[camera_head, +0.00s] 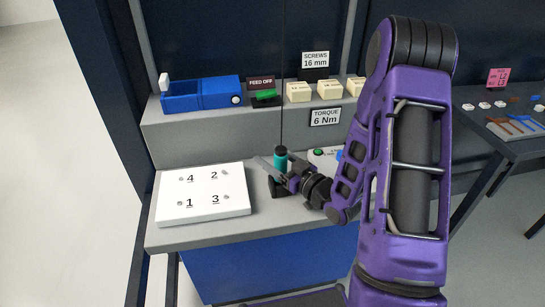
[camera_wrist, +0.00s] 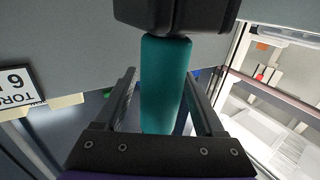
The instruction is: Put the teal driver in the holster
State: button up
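The teal driver (camera_head: 281,158) stands upright on the workbench, right of the white numbered plate. In the wrist view its teal handle (camera_wrist: 165,80) lies between my two fingers. A black block (camera_wrist: 175,15) sits at one end of the handle. In the head view a black part (camera_head: 278,188) shows under the driver; I cannot tell whether it is the driver's own base or the holster. My gripper (camera_head: 275,169) reaches in from the right at the handle. The fingertips in the wrist view (camera_wrist: 160,72) are close to both sides of the handle; contact is unclear.
A white plate (camera_head: 202,203) numbered 1 to 4 lies left of the driver. A raised shelf behind holds a blue feeder (camera_head: 205,94), a green switch (camera_head: 264,95) and several cream blocks (camera_head: 299,93). A torque sign (camera_head: 325,117) hangs on the shelf front. A side table (camera_head: 480,120) stands right.

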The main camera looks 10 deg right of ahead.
jog(key=shift+r, duration=0.15)
jog(key=v, duration=1.2)
dwell(0.3)
